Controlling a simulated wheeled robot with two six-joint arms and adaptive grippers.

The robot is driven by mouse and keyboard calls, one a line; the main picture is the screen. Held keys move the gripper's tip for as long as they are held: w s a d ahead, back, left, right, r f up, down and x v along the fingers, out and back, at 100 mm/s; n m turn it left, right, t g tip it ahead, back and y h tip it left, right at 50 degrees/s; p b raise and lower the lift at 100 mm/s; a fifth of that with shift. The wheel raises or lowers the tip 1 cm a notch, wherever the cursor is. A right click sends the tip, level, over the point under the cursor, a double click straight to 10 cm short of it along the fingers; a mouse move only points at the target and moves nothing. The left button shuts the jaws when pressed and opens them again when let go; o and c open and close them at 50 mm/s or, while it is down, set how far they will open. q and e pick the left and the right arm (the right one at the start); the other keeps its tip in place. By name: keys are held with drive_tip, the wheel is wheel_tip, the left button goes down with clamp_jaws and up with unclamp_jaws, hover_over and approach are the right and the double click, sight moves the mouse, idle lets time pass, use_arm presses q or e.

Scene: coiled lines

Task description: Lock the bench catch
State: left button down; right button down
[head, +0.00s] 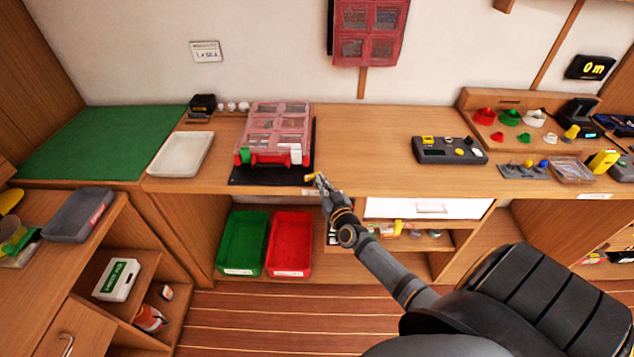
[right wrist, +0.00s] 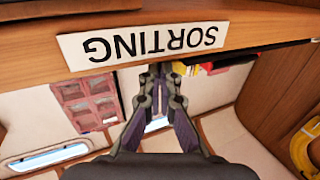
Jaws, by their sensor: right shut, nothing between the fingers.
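I cannot tell for sure which part is the bench catch. A small yellow piece (head: 310,177) shows at the bench's front edge, right by my right gripper's tips; I cannot tell whether they touch. My right gripper (head: 320,182) is shut and empty, with its arm reaching in from the lower right. In the right wrist view the closed fingers (right wrist: 161,72) point at a white label reading SORTING (right wrist: 145,42), upside down. A red compartment case (head: 277,125) with green and white front tabs stands on a dark mat (head: 262,178), left of the gripper. My left gripper is not in view.
The bench (head: 365,140) is clear between the red case and a grey device (head: 449,151). A white tray (head: 181,154) lies left of the case. Green (head: 242,243) and red (head: 290,243) bins stand below. An open shelf (head: 430,240) lies under the bench near my right arm.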

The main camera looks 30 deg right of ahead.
drive_tip(key=shift+w+d+r+p, duration=0.1)
drive_tip(key=shift+w+d+p, duration=0.15)
drive_tip(key=shift+p, duration=0.05)
drive_tip(key=shift+w+d+p, duration=0.35)
drive_tip(key=shift+w+p, duration=0.1)
drive_tip(key=shift+w, duration=0.15)
drive_tip(key=shift+w+d, duration=0.25)
drive_tip(key=shift+w, duration=0.25)
drive_tip(key=shift+w+p, duration=0.35)
drive_tip(key=shift+w, duration=0.1)
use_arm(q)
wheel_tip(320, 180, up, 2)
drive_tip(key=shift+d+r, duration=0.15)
